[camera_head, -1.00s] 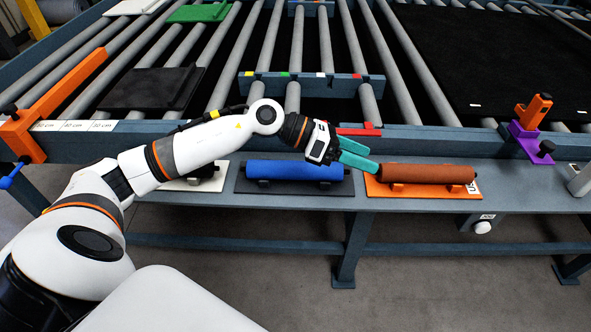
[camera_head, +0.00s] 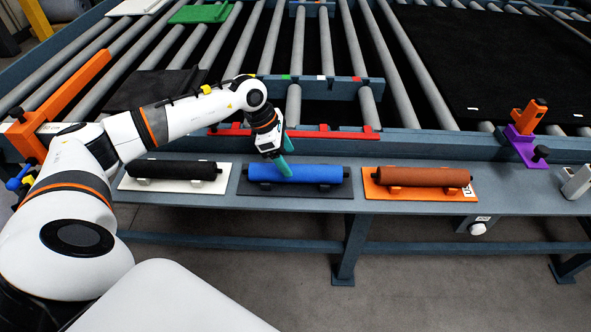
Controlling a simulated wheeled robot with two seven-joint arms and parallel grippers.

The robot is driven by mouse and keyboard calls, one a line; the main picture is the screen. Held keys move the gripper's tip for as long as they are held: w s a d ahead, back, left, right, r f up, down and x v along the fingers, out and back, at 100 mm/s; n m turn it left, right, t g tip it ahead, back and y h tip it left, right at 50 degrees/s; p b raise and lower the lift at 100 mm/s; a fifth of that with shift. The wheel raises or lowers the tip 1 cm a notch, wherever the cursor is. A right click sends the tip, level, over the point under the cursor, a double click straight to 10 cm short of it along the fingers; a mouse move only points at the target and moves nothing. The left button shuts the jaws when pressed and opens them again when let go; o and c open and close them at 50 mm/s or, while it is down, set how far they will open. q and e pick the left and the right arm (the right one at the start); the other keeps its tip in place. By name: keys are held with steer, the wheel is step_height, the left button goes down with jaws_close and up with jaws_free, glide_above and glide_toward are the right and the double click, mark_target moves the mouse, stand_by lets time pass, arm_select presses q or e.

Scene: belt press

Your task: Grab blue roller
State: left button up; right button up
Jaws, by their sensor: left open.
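The blue roller (camera_head: 318,173) lies on its dark grey base plate (camera_head: 292,189) on the shelf in front of the belt press. My left gripper (camera_head: 285,163) comes down from above over the left part of the roller, with its teal fingers pointing down. It is open, and one fingertip overlaps the roller in the picture. Whether it touches the roller I cannot tell. The fingers hide a small part of the roller. My right gripper is not in view.
A black roller (camera_head: 172,170) on a white plate lies to the left, and a brown roller (camera_head: 424,177) on an orange plate (camera_head: 465,195) to the right. A red bar (camera_head: 330,134) runs behind the gripper. A purple and orange clamp (camera_head: 524,136) stands at the right.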

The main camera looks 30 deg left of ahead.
mark_target(294, 166)
arm_select(q)
steer(key=p+x, duration=0.2)
steer(key=x, duration=0.1)
steer(key=shift+d+f, duration=0.25)
steer(key=shift+w+d+f, duration=0.1)
steer(key=shift+w+f, duration=0.05)
steer(key=shift+f, duration=0.45)
steer(key=c, duration=1.5)
steer(key=shift+r, duration=0.15)
steer(key=shift+c, duration=0.2)
steer(key=shift+w+r, duration=0.1)
steer(key=shift+r, duration=0.15)
step_height(294, 166, up, 8)
steer(key=b, duration=0.3)
steer(key=shift+r, duration=0.75)
